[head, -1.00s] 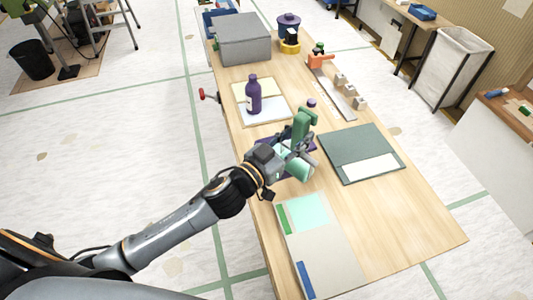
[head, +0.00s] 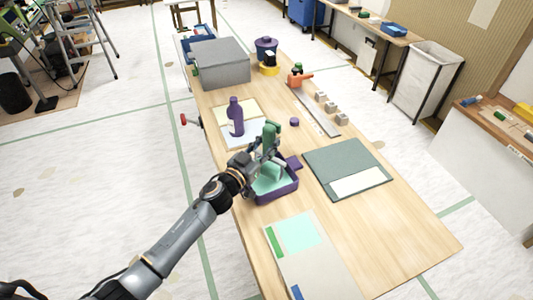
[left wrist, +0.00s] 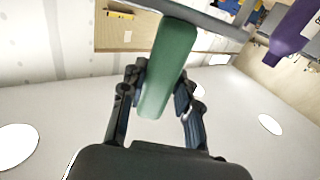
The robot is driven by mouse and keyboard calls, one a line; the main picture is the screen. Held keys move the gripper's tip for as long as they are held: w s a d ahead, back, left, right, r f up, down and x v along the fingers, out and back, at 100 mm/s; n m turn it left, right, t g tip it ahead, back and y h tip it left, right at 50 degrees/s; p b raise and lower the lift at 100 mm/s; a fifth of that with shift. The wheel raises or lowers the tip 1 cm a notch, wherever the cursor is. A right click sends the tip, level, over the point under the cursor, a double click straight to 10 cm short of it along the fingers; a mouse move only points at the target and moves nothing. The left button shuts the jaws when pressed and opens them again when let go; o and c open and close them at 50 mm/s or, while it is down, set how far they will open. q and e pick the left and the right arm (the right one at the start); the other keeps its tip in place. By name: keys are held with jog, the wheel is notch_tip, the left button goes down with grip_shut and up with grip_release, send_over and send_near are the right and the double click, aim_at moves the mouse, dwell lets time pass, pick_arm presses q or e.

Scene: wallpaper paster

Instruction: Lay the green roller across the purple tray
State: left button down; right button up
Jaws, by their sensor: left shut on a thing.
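The purple tray (head: 279,197) sits on the wooden table, with a pale green surface showing inside it. My left gripper (head: 263,158) is shut on the green handle of the roller (head: 269,135), which stands up above the fingers. In the left wrist view the same green handle (left wrist: 169,65) lies between the two fingers (left wrist: 158,98). The roller's pale green head shows low at the tray, partly hidden by the gripper. I cannot tell whether it touches the tray. My right gripper is not in view.
A purple bottle (head: 235,118) stands on a sheet behind the tray. A grey-green board (head: 345,160) lies to the right, and a pale panel (head: 308,265) lies in front. A grey box (head: 212,65) is at the back. Bare wood is at the front right.

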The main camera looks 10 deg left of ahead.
pick_arm(q)
jog(key=f, duration=0.1)
jog(key=f+b, duration=0.1)
jog(key=f, duration=0.1)
jog(key=shift+w+a+f, duration=0.15)
jog(key=shift+w+f, duration=0.15)
jog(key=shift+f, duration=0.05)
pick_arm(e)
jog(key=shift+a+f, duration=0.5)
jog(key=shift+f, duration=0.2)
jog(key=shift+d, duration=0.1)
